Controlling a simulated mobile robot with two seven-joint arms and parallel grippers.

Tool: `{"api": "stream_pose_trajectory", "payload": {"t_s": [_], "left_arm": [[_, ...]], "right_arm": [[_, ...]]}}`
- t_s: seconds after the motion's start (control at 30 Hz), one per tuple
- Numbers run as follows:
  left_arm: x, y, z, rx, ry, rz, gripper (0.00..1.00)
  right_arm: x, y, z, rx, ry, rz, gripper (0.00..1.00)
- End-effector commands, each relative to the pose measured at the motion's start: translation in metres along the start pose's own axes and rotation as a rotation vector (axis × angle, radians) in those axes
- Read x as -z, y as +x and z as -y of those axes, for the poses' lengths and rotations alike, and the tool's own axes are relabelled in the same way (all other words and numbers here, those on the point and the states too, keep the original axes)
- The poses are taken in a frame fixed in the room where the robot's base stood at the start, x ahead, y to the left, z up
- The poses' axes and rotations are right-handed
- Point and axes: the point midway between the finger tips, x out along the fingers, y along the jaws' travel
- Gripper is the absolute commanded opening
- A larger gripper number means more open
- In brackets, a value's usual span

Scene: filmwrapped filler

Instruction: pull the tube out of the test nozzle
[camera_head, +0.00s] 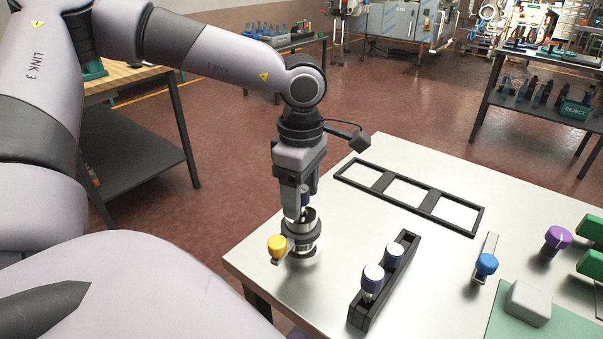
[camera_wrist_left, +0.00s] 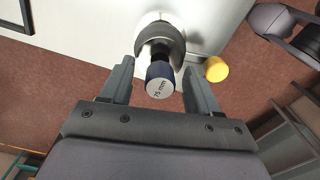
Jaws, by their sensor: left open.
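The test nozzle (camera_head: 302,240) is a silver and black fitting standing near the left edge of the metal table. The tube (camera_head: 304,197) stands in it with its dark blue cap up. In the left wrist view the tube's pale cap top (camera_wrist_left: 160,88) reads "75 mm", and the dark nozzle ring (camera_wrist_left: 160,38) shows beyond it. My left gripper (camera_head: 300,208) points down over the nozzle. Its open fingers (camera_wrist_left: 158,78) lie on either side of the tube's cap, with gaps visible. The fingers partly hide the tube in the head view. My right gripper is not in view.
A yellow knob (camera_head: 277,245) sticks out beside the nozzle. A black rack (camera_head: 385,280) holds two blue-and-white-capped tubes to the right. A black three-opening frame (camera_head: 408,194) lies behind. A blue knob (camera_head: 486,264) and a grey block (camera_head: 528,303) are farther right.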

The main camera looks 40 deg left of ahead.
Motion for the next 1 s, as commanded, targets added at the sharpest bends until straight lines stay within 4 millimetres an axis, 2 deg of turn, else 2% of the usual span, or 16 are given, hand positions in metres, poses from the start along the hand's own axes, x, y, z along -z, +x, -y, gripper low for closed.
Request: {"api": "stream_pose_trajectory", "payload": {"t_s": [0.33, 0.37, 0.53, 0.57, 0.6, 0.7, 1.0], "left_arm": [[-0.0001, 0.0060, 0.0002, -0.001, 0.000, 0.001, 0.61], [-0.0001, 0.0060, 0.0002, -0.001, 0.000, 0.001, 0.58], [-0.0001, 0.0059, 0.0002, 0.000, 0.000, 0.001, 0.02], [-0.0001, 0.0059, 0.0002, 0.000, 0.000, 0.001, 0.01], [-0.0001, 0.0058, 0.0002, 0.000, 0.000, 0.001, 0.27], [0.0000, 0.0058, 0.0002, 0.000, 0.000, 0.001, 0.00], [-0.0001, 0.0036, 0.0001, -0.001, 0.000, 0.001, 0.00]], "right_arm": [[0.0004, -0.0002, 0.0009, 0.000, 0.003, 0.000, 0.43], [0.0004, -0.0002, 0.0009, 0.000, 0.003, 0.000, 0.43], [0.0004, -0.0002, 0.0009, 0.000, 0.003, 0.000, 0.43], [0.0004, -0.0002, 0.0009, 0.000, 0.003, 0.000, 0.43], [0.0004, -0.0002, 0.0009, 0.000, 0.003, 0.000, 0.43], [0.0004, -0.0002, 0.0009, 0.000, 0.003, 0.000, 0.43], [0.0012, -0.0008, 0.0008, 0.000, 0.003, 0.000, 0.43]]}}
